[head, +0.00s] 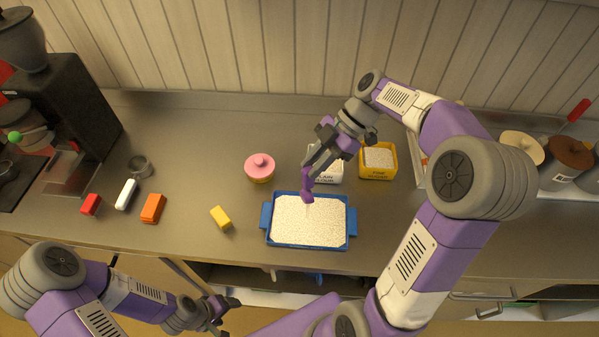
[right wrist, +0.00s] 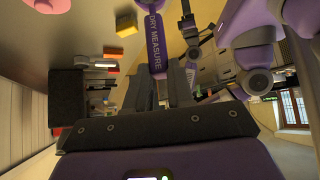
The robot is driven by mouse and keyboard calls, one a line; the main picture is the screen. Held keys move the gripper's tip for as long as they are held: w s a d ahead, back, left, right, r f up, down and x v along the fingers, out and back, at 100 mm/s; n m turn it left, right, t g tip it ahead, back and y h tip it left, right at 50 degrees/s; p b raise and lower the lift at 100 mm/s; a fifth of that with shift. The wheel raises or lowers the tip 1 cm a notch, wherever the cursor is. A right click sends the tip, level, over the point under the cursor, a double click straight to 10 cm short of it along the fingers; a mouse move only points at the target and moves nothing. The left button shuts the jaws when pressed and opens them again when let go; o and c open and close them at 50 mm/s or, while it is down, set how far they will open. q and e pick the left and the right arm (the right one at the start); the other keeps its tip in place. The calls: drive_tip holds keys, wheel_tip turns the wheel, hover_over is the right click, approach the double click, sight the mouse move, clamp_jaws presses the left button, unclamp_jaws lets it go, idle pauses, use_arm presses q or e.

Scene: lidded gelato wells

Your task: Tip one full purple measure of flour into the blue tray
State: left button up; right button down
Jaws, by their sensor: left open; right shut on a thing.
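The blue tray (head: 352,222) lies on the counter with a white granular layer spread over its floor. My right gripper (head: 316,166) is shut on the handle of the purple measure (head: 307,190). The measure is steeply tilted over the tray's back half, with a faint pale streak below it. In the right wrist view its handle (right wrist: 155,42) reads "DRY MEASURE"; the inside of its cup is hidden. The white flour box (head: 325,179) stands behind the tray, partly covered by my right gripper. My left gripper (head: 228,304) is open and empty, low in front of the counter.
A yellow sugar box (head: 377,173) stands right of the flour box. A pink-lidded pot (head: 260,167) and a yellow block (head: 221,217) are left of the tray. Red, white and orange blocks (head: 153,208) lie further left. Lidded wells (head: 568,158) are at the right.

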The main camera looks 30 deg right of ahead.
drive_tip(key=d+f+y+b, duration=0.3)
drive_tip(key=d+y+b, duration=0.1)
drive_tip(key=d+y, duration=0.2)
drive_tip(key=shift+d+y, duration=0.4)
drive_tip(key=shift+d, duration=0.4)
drive_tip(key=shift+w+r, duration=0.1)
idle(1.3)
